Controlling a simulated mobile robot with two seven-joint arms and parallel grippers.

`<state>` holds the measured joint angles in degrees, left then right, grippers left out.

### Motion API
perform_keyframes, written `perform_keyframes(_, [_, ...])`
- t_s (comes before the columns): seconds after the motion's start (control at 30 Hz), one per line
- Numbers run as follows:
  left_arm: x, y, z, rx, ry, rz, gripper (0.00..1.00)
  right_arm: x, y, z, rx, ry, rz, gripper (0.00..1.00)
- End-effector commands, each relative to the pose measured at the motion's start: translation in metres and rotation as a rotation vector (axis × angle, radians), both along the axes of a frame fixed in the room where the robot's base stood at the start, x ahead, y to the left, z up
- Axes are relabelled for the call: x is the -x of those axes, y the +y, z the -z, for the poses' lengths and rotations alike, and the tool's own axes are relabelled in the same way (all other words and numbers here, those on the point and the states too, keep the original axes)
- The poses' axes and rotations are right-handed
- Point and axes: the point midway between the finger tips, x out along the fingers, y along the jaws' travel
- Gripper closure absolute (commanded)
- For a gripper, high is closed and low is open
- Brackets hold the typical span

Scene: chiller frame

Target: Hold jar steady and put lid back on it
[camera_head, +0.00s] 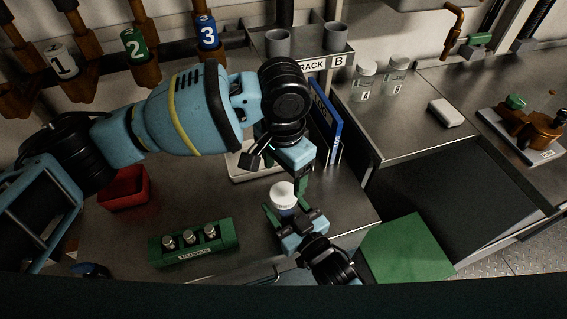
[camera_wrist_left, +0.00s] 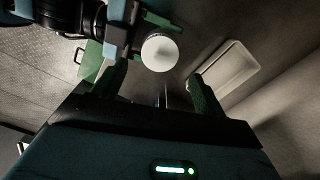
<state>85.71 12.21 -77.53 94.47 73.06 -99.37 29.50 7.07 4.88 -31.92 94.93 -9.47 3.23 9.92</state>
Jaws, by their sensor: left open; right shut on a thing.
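A small jar (camera_head: 286,210) stands near the front right of the steel bench, with a white round lid (camera_head: 283,188) on its top. I cannot tell whether the lid is fully seated. My right gripper (camera_head: 287,217) is shut on the jar from the front. My left gripper (camera_head: 295,179) is open, just above and behind the jar. In the left wrist view the white lid (camera_wrist_left: 160,53) shows beyond and between the open fingers (camera_wrist_left: 157,75), apart from both. The jar's body is mostly hidden by the right gripper and the lid.
A green block (camera_head: 218,250) with several small capped pieces and a red bin (camera_head: 125,188) sit to the left. A pale tray (camera_head: 243,166) and blue panel (camera_head: 325,118) stand behind. Rack B (camera_head: 318,64) is farther back. The bench's right edge is close to the jar.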

Motion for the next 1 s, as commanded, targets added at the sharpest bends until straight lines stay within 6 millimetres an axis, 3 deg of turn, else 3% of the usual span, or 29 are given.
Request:
perform_keyframes(0.2, [0.0,0.001,0.033,-0.002,0.002,0.0,0.28,0.0,0.0,0.0,0.001,0.001,0.0,1.0])
perform_keyframes(0.4, [0.0,0.0,0.054,-0.001,-0.001,0.0,0.28,0.0,0.0,0.0,0.001,0.001,0.0,1.0])
perform_keyframes(0.83, [0.0,0.0,0.062,-0.001,-0.001,0.002,0.28,0.0,0.0,0.0,0.001,0.001,0.0,1.0])
perform_keyframes(1.0, [0.0,0.0,0.062,0.0,-0.001,0.002,0.49,0.0,0.0,0.0,0.001,0.001,0.0,1.0])
